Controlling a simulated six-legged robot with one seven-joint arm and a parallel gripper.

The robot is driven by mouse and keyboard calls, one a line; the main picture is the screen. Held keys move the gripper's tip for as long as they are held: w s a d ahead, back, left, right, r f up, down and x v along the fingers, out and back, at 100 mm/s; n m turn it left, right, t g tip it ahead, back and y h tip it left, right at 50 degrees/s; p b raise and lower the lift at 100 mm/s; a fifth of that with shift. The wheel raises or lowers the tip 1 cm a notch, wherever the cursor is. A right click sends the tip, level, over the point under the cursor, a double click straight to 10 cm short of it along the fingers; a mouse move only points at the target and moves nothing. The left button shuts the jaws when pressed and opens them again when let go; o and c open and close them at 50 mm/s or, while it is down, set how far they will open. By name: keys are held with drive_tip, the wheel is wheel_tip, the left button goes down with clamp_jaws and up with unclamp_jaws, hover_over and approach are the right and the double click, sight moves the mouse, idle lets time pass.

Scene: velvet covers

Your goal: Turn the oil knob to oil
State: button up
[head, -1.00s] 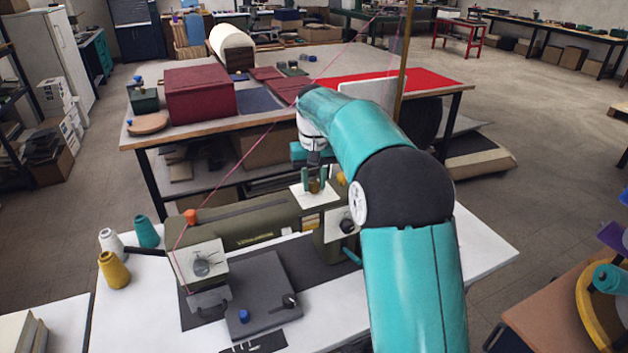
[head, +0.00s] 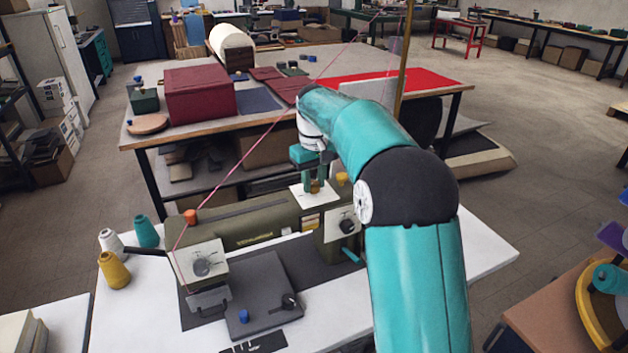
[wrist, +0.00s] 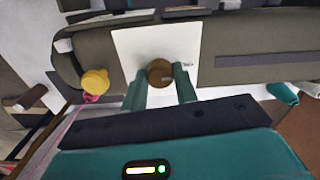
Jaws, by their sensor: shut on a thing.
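The oil knob, a round brownish-brass knob (wrist: 160,72), stands on a white plate (wrist: 127,45) on top of the olive-green sewing machine. My gripper (wrist: 159,78) reaches down from above, with one teal finger on each side of the knob, and is shut on it. In the head view, my gripper (head: 313,185) is at the machine's right end over the white plate (head: 302,200), and the fingers partly hide the knob. The markings on the plate are too small to read, so I cannot tell the setting.
A yellow knob (head: 342,178) sits close to my gripper on the machine (head: 250,228). A dial (head: 347,226) faces front on the right end, and another dial (head: 202,267) is on the left. Thread cones (head: 114,270) stand at left. A pink thread runs above the machine.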

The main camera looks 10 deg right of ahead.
sight(314, 183)
drive_tip(key=o, duration=1)
drive_tip(key=shift+r, duration=0.1)
drive_tip(key=shift+r, duration=6.8)
